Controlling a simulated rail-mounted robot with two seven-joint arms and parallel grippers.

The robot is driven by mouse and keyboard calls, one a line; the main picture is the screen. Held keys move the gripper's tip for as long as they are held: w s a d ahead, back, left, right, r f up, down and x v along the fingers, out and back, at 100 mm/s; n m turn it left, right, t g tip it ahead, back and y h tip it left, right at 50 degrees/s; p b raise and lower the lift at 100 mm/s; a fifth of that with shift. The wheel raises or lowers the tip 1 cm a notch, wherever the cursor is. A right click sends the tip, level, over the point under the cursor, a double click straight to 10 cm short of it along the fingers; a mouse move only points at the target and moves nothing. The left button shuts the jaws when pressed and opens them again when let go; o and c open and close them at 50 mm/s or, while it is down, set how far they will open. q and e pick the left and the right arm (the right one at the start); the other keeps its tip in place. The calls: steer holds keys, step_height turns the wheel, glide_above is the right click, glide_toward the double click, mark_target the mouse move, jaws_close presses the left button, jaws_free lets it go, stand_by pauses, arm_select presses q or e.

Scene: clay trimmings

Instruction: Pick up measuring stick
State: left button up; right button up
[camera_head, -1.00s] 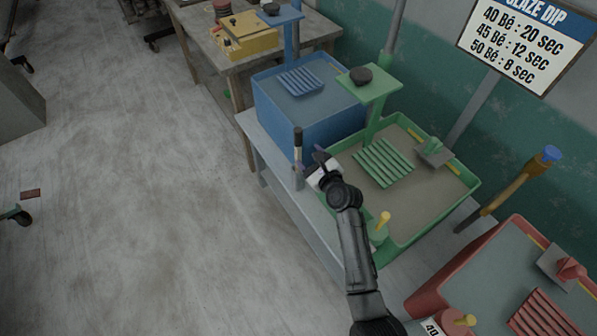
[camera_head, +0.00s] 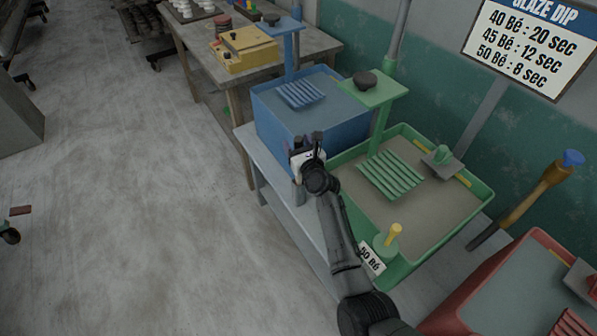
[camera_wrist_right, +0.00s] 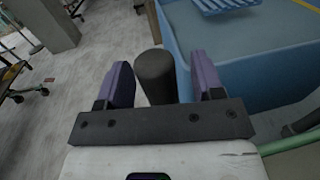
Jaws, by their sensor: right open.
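A dark upright cylinder, which looks like the handle of the measuring stick (camera_wrist_right: 155,75), stands between the two purple fingers of my right gripper (camera_wrist_right: 162,66) in the right wrist view. The fingers are open, with a visible gap on each side of it. In the head view, my right gripper (camera_head: 306,150) is at the front corner of the blue tub and hides most of the stick. A grey lower part (camera_head: 299,192) shows below, at the bench edge. My left gripper is not in view.
The blue tub (camera_head: 315,135) stands just behind the gripper. A red tub (camera_head: 470,290) and a wooden-handled tool (camera_head: 530,195) are further right. The floor at left is open.

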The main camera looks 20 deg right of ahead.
steer(key=shift+w, duration=0.6)
jaws_close()
